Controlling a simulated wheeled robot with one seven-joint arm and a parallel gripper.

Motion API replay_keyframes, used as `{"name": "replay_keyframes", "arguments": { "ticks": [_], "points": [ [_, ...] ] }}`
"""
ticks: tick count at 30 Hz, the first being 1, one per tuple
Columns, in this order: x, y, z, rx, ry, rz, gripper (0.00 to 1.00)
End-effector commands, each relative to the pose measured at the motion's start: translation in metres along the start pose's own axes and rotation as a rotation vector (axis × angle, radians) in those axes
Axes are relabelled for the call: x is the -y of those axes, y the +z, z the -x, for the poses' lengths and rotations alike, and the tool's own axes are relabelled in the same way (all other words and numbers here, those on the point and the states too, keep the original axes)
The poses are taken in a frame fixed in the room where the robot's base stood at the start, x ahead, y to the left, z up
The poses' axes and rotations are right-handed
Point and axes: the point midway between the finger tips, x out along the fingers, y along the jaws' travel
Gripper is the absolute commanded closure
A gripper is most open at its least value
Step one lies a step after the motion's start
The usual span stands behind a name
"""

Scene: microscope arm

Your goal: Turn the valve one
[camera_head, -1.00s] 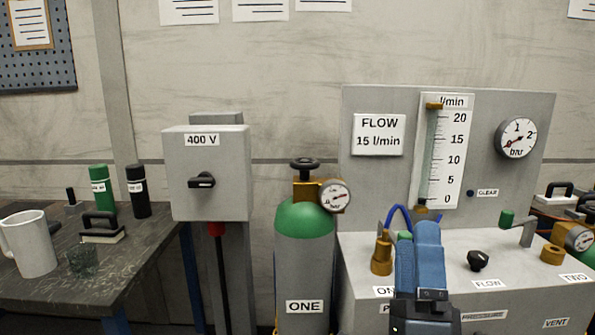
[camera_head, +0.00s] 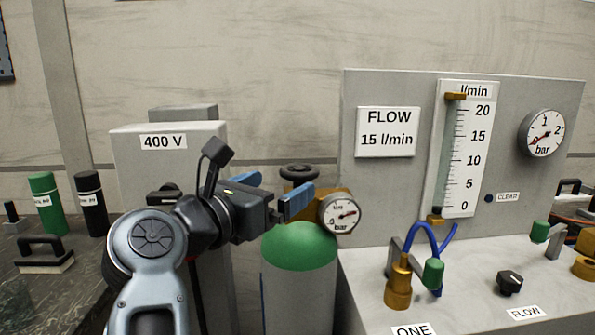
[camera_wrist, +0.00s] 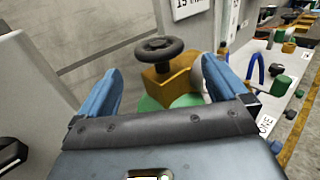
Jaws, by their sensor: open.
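The gas cylinder (camera_head: 300,250) has a green shoulder and a grey body. On top is a black handwheel (camera_head: 300,172) on a brass valve body (camera_head: 330,194) with a round gauge (camera_head: 340,214). My gripper (camera_head: 272,192) is in front and to the left of the valve, its blue fingers apart and empty. In the wrist view the handwheel (camera_wrist: 159,48) and brass body (camera_wrist: 172,78) show beyond and between the open fingers. No contact with the wheel can be made out. The gripper and arm hide part of the cylinder's left side.
A grey 400 V box (camera_head: 160,150) stands left, partly behind my arm. On the right is a bench with a brass fitting (camera_head: 398,285), a green-tipped lever (camera_head: 433,272), a blue hose (camera_head: 422,226), a black flow knob (camera_head: 510,282) and an upright panel (camera_head: 400,190).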

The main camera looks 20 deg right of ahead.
Motion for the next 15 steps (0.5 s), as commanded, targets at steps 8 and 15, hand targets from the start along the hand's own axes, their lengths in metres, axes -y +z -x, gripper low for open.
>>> {"name": "replay_keyframes", "arguments": {
  "ticks": [8, 15],
  "points": [
    [-0.001, 0.002, -0.034, -0.003, -0.001, -0.002, 0.00],
    [-0.001, 0.002, -0.066, -0.002, 0.000, -0.001, 0.00]
  ]
}}
